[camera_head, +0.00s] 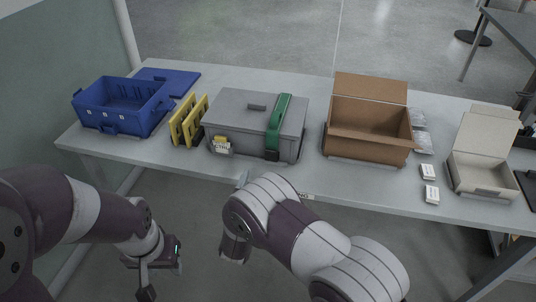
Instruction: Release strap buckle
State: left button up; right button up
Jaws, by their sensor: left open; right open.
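A grey lidded case (240,125) stands on the table, left of its middle. A green strap (280,115) runs over the right part of its lid and down its front. A dark piece, perhaps the buckle (272,155), shows low on the strap at the front; its detail is too small to tell. My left gripper (147,282) is open and empty in front of the table, below its edge. My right gripper (234,248) is open and apart from the case, in front of the table edge; its fingers are partly hidden by my arm.
A blue crate (120,122) and yellow racks (184,125) stand left of the case. An open cardboard box (365,145) stands to the right, then small white boxes (431,194) and an open pale box (478,180). The table (315,178) has a clear strip along its front.

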aim_at(270, 152)
jog(key=x, duration=0.9)
jog(key=shift+d+f, duration=0.1)
jog(key=shift+d, duration=0.1)
jog(key=shift+w+d, duration=0.2)
jog(key=shift+w, duration=0.2)
pick_arm(q)
jog(key=shift+w+d, duration=0.1)
jog(key=shift+d, duration=0.2)
